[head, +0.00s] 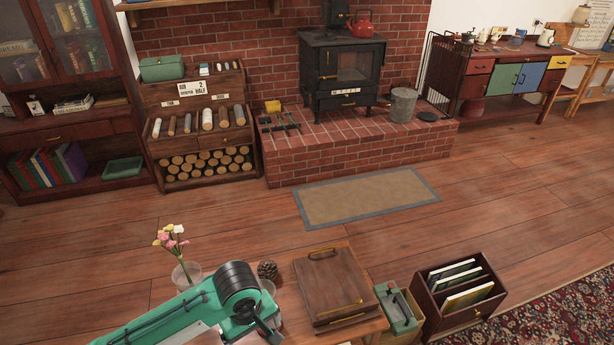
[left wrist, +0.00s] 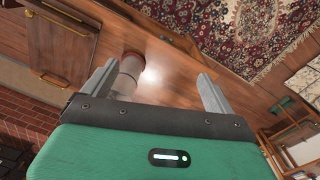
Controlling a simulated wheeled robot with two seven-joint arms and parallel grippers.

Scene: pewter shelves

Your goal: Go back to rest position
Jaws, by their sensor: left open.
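My left arm, green with a black joint, reaches in from the bottom left of the head view over the near table. My left gripper (left wrist: 157,84) shows in the left wrist view with its two grey fingers wide apart. Nothing is gripped between them. A pale cylinder with a reddish rim (left wrist: 130,72) shows beyond the left finger; I cannot tell how far below it is. My right gripper is in neither view.
Near the arm are a flower vase (head: 186,272), a pinecone (head: 268,270), a wooden box (head: 330,283), a green caddy (head: 399,308) and a file holder (head: 462,312). A doormat (head: 365,197) lies before the brick hearth (head: 345,153). The middle floor is otherwise clear.

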